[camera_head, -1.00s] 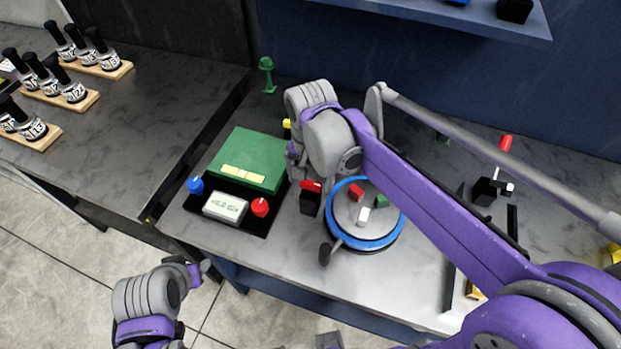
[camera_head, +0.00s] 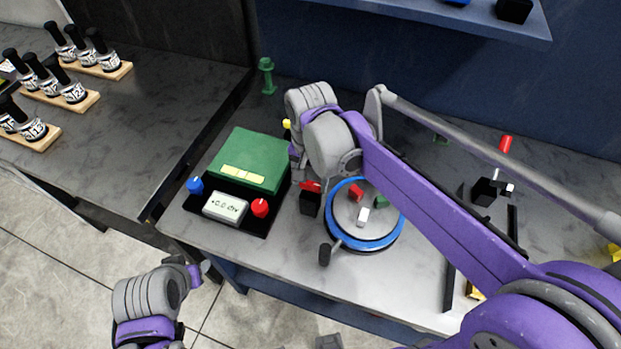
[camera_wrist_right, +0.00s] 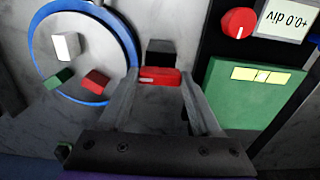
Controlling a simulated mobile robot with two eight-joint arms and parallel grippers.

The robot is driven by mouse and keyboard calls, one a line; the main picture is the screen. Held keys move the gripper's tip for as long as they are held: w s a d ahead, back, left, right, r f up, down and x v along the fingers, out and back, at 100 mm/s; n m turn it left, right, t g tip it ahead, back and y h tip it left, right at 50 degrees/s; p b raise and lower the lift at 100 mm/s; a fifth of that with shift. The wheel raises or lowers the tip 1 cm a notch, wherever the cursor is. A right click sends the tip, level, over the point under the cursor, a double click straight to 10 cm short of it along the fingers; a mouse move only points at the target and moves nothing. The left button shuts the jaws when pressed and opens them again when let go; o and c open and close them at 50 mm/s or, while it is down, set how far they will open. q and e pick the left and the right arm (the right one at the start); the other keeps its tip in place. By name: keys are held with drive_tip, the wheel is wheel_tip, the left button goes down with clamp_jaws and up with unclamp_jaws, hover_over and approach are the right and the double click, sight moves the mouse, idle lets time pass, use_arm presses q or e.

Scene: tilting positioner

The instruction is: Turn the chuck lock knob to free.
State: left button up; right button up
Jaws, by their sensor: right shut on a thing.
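The chuck lock knob appears to be the red knob (camera_head: 311,186) on a black block (camera_head: 310,203), just left of the round blue-rimmed chuck plate (camera_head: 345,238). In the right wrist view, the red knob (camera_wrist_right: 160,78) sits between the two fingers of my right gripper (camera_wrist_right: 161,75), which is shut on it. A white pointer line shows on the knob's left part. In the head view my right wrist partly covers the knob. The plate carries two red and green jaws and a white one. My left gripper (camera_head: 201,271) is at lower left, away from the table; its fingers are not clear.
A green box (camera_head: 248,150) with a display (camera_head: 225,208), a blue knob (camera_head: 195,185) and a red knob (camera_head: 260,207) stands left of the chuck. A black-knobbed lever (camera_head: 325,254) sticks out at the plate's front. A shelf (camera_head: 450,17) overhangs the back.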

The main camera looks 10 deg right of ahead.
drive_tip(key=shift+n, duration=0.4)
drive_tip(key=n, duration=0.3)
drive_tip(key=shift+n, duration=0.3)
drive_tip(key=n, duration=0.4)
drive_tip(key=shift+n+b, duration=0.3)
drive_tip(key=shift+b, duration=0.1)
drive_tip(key=n, duration=0.4)
drive_tip(key=shift+n, duration=0.3)
drive_tip(key=n, duration=0.4)
drive_tip(key=shift+n, duration=0.3)
drive_tip(key=o, duration=1.4)
